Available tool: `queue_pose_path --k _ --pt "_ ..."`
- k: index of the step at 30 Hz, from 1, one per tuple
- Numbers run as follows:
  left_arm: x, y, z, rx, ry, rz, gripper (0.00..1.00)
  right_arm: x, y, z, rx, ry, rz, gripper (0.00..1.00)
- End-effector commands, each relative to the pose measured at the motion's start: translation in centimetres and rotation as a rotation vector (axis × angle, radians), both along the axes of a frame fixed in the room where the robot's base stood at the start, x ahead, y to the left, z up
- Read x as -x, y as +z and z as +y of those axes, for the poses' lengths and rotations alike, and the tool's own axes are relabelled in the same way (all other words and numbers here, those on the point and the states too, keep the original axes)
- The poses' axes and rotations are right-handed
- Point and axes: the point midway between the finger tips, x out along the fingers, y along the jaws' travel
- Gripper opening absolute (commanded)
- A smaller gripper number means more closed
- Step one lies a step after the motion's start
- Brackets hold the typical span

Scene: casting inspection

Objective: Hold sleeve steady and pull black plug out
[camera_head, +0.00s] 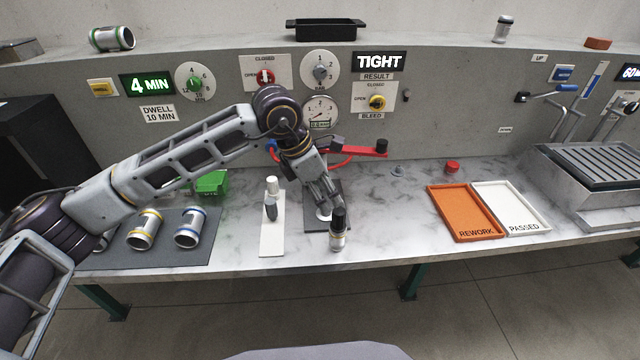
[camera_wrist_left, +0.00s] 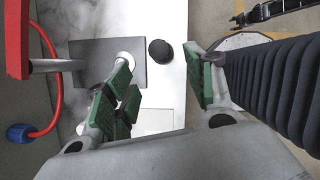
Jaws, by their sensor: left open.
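A metal sleeve (camera_head: 338,241) stands upright near the front edge of the bench, with the black plug (camera_head: 338,217) in its top. In the left wrist view the plug (camera_wrist_left: 160,50) shows from above as a dark round cap, and the sleeve under it is hidden. My left gripper (camera_head: 329,204) points down just behind the plug. In the left wrist view its green-padded fingers (camera_wrist_left: 165,82) are apart, with the plug beyond the gap between them and nothing held. My right gripper is not in view.
A dark plate (camera_head: 313,215) with a white round seat lies under my left gripper. A white strip (camera_head: 272,239) holds an upright white-topped piece. Two sleeves (camera_head: 145,228) lie on a grey mat (camera_head: 115,258). An orange tray (camera_head: 455,212) and white tray (camera_head: 513,215) are at right.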

Motion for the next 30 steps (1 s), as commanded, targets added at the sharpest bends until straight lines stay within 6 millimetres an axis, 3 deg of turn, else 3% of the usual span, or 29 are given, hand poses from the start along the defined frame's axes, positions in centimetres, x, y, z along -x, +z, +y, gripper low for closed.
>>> queue_pose_path --k 21,30 --pt "-0.8 -7.9 -3.2 0.0 0.0 0.002 0.54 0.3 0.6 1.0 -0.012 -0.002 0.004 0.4" --pt "-1.1 -9.8 -3.9 0.0 0.001 0.0 0.54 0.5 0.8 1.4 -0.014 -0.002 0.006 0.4"
